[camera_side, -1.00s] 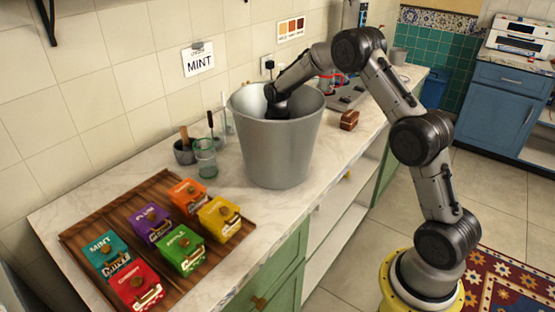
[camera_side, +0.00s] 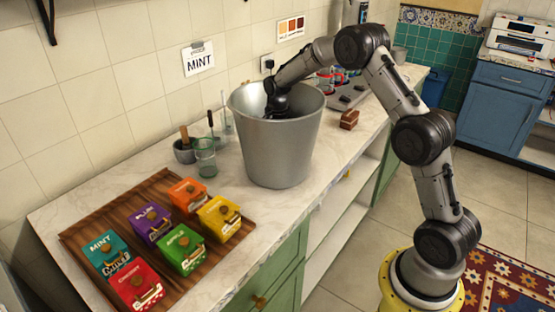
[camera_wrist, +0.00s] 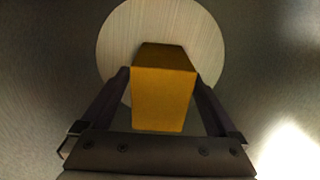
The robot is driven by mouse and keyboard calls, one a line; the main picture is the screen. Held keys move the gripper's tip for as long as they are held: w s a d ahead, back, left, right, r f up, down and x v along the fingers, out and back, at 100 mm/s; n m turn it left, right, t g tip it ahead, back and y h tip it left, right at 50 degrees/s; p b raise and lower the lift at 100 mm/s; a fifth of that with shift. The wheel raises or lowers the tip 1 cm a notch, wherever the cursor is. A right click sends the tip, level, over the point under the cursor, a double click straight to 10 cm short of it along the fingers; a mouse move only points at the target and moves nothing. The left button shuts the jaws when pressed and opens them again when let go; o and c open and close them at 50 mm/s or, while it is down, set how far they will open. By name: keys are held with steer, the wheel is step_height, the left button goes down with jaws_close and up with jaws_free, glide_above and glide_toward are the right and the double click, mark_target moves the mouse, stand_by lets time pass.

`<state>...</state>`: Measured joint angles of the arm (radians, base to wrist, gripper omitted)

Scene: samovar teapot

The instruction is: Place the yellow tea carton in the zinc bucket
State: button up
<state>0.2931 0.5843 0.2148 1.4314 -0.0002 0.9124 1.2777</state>
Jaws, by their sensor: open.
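The zinc bucket (camera_side: 277,150) stands upright on the counter, and my wrist reaches down into it. Its wall hides my gripper in the side view. In the wrist view my gripper (camera_wrist: 162,76) is open inside the bucket, pointing toward the pale round bottom (camera_wrist: 125,35). A plain yellow carton (camera_wrist: 163,102) sits between the two fingers; whether it touches them or the bottom I cannot tell. In the side view a yellow tea carton (camera_side: 219,219) also lies on the wooden tray, at its right end.
The wooden tray (camera_side: 78,238) also holds teal, purple, orange, green and red cartons. Bare counter lies between tray and bucket.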

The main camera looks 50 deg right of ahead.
step_height(320, 180, up, 11)
steer(key=shift+f, duration=0.2)
stand_by(0.3)
steer(key=s+a+r+n+t+h, duration=0.1)
steer(key=s+r+n+h, duration=0.1)
steer(key=s+r+n, duration=0.45)
steer(key=s+a+r+n+t+h, duration=0.1)
steer(key=a+r+n+t+h, duration=0.15)
steer(key=r, duration=0.75)
steer(key=s+a+f+n+t+y, duration=0.1)
steer(key=s+a+f+n, duration=0.3)
steer(key=s, duration=0.8)
steer(key=s+a+f+n+t+y, duration=0.1)
steer(key=s+a+f+n+y, duration=0.2)
steer(key=s+a, duration=0.4)
steer(key=s+f+n, duration=0.1)
steer(key=s+n, duration=0.1)
steer(key=s, duration=0.3)
steer(key=shift+f, duration=0.3)
